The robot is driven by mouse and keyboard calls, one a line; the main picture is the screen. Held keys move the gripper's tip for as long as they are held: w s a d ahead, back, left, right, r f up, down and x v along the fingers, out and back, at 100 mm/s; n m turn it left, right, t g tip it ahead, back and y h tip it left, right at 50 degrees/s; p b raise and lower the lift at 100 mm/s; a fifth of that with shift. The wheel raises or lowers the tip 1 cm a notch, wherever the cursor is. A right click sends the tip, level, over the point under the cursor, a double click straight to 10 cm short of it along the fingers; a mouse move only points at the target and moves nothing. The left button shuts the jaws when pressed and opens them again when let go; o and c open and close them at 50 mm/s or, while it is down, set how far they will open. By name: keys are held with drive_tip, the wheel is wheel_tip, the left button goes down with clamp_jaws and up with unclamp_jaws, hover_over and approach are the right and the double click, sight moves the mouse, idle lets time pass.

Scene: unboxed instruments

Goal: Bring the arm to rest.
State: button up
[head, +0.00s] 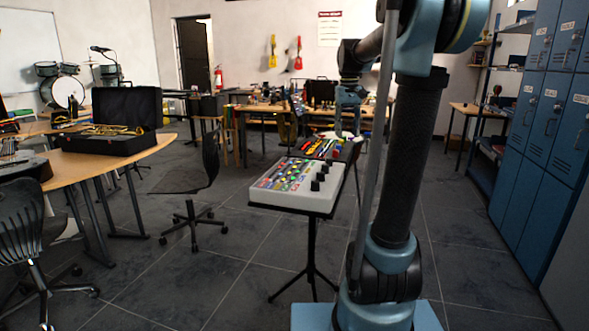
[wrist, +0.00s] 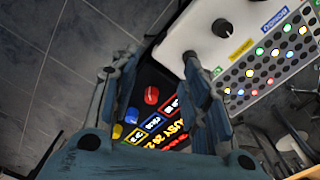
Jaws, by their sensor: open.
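My gripper (head: 347,122) hangs at the end of my arm, fingers down, above the far end of a stand in the middle of the head view. In the wrist view my gripper (wrist: 157,72) has its two fingers spread apart, with nothing held between them. Beneath and between the fingers lies a black panel (wrist: 150,118) with red, blue and yellow knobs and lit labels. The gap between fingers and panel is hard to judge.
A white console (head: 278,200) with black knobs and coloured buttons sits on the black stand. A swivel chair (head: 190,180) and a wooden table (head: 85,170) with an open instrument case (head: 110,143) are left. Blue lockers (head: 540,120) line the right.

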drive_tip(key=s+f+t, duration=0.1)
drive_tip(key=s+f, duration=1.1)
drive_tip(key=s, duration=0.3)
drive_tip(key=s+f+m+t, duration=0.1)
drive_tip(key=s+f, duration=1.2)
drive_tip(key=s, duration=0.3)
drive_tip(key=shift+s+f, duration=0.2)
drive_tip(key=shift+w, duration=0.1)
drive_tip(key=shift+w+f, duration=0.2)
drive_tip(key=shift+w, duration=0.15)
